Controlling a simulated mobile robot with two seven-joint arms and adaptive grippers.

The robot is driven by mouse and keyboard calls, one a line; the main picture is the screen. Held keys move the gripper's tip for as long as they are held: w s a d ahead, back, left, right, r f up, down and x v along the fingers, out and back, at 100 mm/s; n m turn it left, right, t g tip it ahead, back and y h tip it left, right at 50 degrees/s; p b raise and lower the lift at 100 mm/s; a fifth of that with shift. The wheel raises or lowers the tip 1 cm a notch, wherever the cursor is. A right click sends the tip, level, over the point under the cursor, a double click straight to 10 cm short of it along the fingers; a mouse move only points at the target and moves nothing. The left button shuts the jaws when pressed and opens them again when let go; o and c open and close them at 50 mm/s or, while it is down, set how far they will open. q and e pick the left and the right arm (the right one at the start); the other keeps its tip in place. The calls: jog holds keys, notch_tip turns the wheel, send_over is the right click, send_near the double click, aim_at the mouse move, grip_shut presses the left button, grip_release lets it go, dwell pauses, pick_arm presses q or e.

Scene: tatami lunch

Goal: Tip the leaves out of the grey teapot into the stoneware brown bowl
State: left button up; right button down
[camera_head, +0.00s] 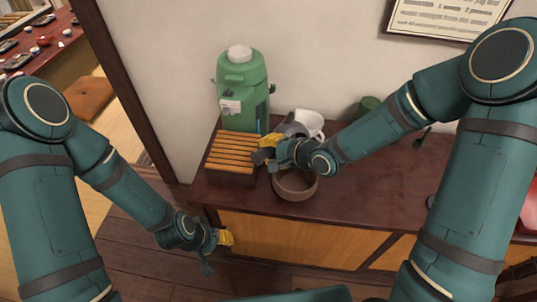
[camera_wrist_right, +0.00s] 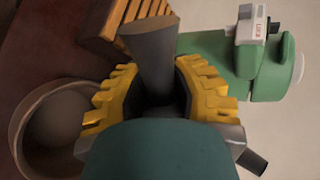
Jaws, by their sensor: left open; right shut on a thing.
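The grey teapot (camera_head: 291,128) is in my right gripper (camera_head: 266,150), held above the cabinet top behind the brown bowl. In the right wrist view its grey handle (camera_wrist_right: 153,50) runs between the yellow fingers of the gripper (camera_wrist_right: 158,95), which are shut on it. Much of the teapot is hidden by the gripper and wrist. The stoneware brown bowl (camera_head: 296,194) stands upright near the cabinet's front edge, partly under my right wrist; it also shows in the right wrist view (camera_wrist_right: 28,150). My left gripper (camera_head: 224,238) is open and empty, low in front of the cabinet.
A slatted wooden box (camera_head: 230,165) stands left of the bowl. Behind it is a green air pot (camera_head: 240,95). A white vessel (camera_head: 312,121) and a green canister (camera_head: 369,105) are near the wall.

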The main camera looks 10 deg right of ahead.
jog(key=shift+f+t+b, duration=0.15)
jog(key=shift+t+b, duration=0.15)
jog(key=shift+b, duration=0.4)
jog(key=shift+s+f+t+y+b, duration=0.2)
jog(key=shift+t+y+b, duration=0.1)
jog(key=shift+b, duration=0.1)
jog(key=shift+s+d+r+n+t+y, duration=0.1)
jog(key=shift+s+d+n+t+y, duration=0.15)
jog(key=shift+n+t+y, duration=0.4)
jog(key=s+n+t+y, duration=0.1)
jog(key=t+y, duration=0.1)
jog(key=s+n+t+y, duration=0.1)
jog(key=r+n+t+y, duration=0.1)
jog(key=t+y, duration=0.1)
jog(key=shift+s+d+t+y, duration=0.35)
jog(key=shift+s+d, duration=0.05)
